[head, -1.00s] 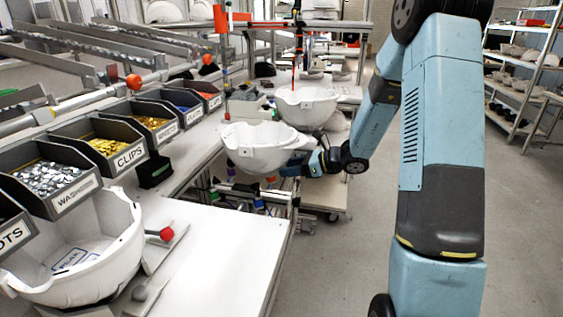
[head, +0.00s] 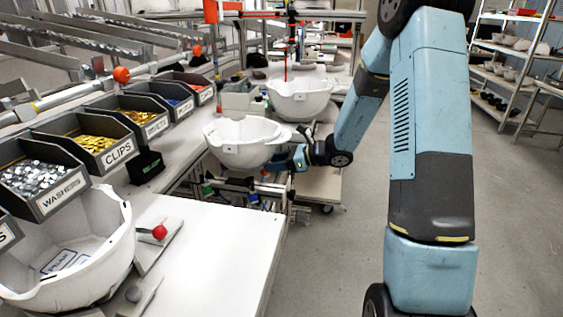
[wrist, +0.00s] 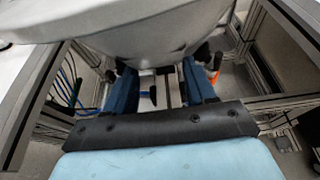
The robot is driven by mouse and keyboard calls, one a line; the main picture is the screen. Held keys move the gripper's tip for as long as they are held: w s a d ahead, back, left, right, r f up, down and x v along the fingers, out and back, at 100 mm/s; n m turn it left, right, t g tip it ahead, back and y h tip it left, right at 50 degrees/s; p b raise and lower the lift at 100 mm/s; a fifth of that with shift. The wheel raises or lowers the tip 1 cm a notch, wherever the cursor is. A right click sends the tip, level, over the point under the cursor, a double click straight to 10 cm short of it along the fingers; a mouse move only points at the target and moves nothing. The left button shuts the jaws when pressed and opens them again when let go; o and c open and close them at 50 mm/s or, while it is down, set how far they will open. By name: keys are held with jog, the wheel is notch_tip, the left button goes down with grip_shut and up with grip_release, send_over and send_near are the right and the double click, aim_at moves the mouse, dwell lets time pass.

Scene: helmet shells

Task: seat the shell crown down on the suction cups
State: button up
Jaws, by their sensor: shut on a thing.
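The white helmet shell (head: 240,152) hangs open side up, crown down, over the gap between the benches in the head view. My gripper (head: 288,162) is at its right side, shut on its wall. In the wrist view the shell (wrist: 150,38) fills the top, and the two blue fingers of my gripper (wrist: 163,78) reach under its lower edge. A metal frame (head: 245,188) with small coloured parts stands below the shell. The suction cups cannot be made out clearly; the shell hides much of that spot, and contact with it cannot be told.
A second white shell (head: 298,102) sits behind the held one. A third shell (head: 100,255) lies at the front left, beside a red-knobbed fixture (head: 158,240). Parts bins (head: 115,152) line the left. The near white bench top (head: 215,245) is mostly clear. Grey floor is open at right.

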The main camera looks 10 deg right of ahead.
jog(key=shift+x, duration=1.75)
jog(key=shift+f, duration=2.1)
jog(key=o, duration=1.4)
jog(key=shift+a, duration=0.1)
jog(key=v, duration=1.3)
jog(key=shift+s+d+r, duration=0.1)
jog(key=shift+d+r, duration=0.05)
jog(key=shift+d, duration=0.2)
